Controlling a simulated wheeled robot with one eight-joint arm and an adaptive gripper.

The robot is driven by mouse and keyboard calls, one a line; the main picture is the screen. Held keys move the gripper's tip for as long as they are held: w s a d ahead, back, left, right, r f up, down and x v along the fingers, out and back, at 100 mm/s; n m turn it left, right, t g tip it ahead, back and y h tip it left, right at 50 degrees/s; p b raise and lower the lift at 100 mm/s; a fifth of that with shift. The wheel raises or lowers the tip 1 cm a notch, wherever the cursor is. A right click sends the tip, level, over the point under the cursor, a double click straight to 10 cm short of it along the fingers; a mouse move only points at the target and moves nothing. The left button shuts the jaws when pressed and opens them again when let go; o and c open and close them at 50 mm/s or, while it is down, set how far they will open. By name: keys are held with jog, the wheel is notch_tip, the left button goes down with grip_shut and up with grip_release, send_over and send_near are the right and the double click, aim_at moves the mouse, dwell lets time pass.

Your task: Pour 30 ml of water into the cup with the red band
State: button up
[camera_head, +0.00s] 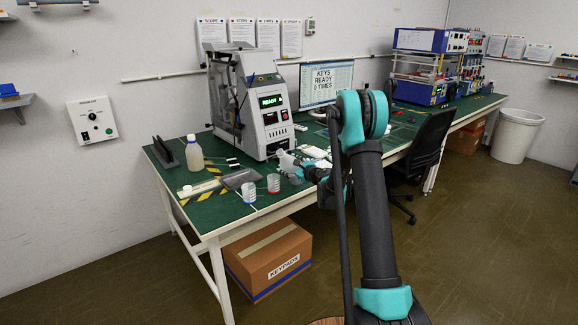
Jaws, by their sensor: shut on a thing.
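Two small cups stand near the front edge of the green bench. The right cup (273,183) shows red. The left cup (249,192) looks pale, and any band on it is too small to make out. A translucent bottle (194,155) stands upright farther back to the left. A white cap-like piece (187,188) lies near the striped mat. The water level in the cups cannot be seen.
A test machine (262,105) with a lit green display stands behind my gripper. A dark grey flat object (238,179) lies behind the cups. A monitor (326,82), white keypads (314,152) and a chair (428,145) are to the right. A cardboard box (268,262) is under the bench (213,225).

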jog(key=shift+a+f+n, duration=0.1)
jog(key=shift+f+n, duration=0.05)
jog(key=shift+n, duration=0.25)
jog(key=shift+d+r+n+h, duration=0.3)
jog(key=shift+r+n+h, duration=0.15)
jog(key=shift+n, duration=0.25)
dwell(1.1)
jog(key=shift+w+d+f+n+h, duration=0.15)
jog(key=shift+f+n, duration=0.2)
jog(key=shift+f, duration=0.25)
jog(key=shift+d+f+n+h, duration=0.1)
jog(key=shift+f+n, duration=0.25)
jog(key=shift+f, duration=0.2)
dwell(1.0)
jog(key=shift+w+d+r+n+h, duration=0.1)
jog(key=shift+d+r+n+h, duration=0.15)
jog(key=shift+n, duration=0.45)
dwell(0.8)
jog(key=shift+d+f+n+h, duration=0.1)
jog(key=shift+f+n+h, duration=0.4)
jog(key=shift+n, duration=0.4)
dwell(1.1)
